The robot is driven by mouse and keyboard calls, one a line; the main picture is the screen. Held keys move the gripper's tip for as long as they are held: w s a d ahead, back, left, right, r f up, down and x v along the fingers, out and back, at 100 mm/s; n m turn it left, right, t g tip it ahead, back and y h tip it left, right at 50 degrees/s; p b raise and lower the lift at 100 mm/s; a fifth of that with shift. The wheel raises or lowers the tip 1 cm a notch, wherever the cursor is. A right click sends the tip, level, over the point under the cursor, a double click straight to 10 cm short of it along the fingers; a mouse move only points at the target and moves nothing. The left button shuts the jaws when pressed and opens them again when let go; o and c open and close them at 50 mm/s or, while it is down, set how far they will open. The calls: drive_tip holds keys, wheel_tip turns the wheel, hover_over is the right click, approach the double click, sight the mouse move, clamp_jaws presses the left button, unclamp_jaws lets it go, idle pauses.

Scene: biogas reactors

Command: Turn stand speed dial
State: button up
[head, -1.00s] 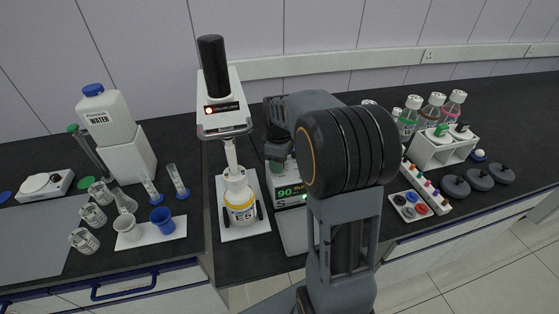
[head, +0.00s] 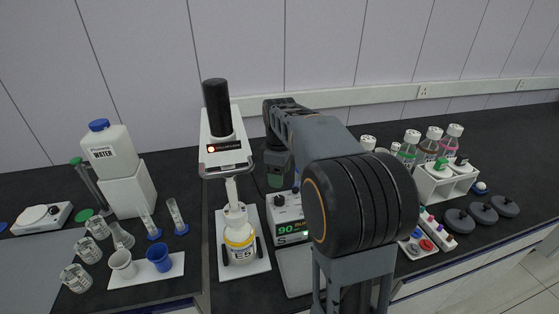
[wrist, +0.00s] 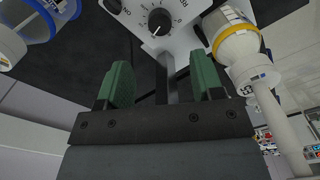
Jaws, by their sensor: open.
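In the wrist view a black dial (wrist: 159,20) with a white pointer and scale marks sits on a white panel (wrist: 185,36), beside the yellow-banded bottle (wrist: 236,42). My gripper (head: 277,180) is right of the stand head, above a white box with a "90" display (head: 290,228). Its green fingers are apart, with nothing held between them; the dial lies beyond them.
Several capped bottles and a white rack (head: 440,187) are at the right, partly behind my arm.

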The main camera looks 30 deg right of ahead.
drive_tip(key=shift+r, duration=2.35)
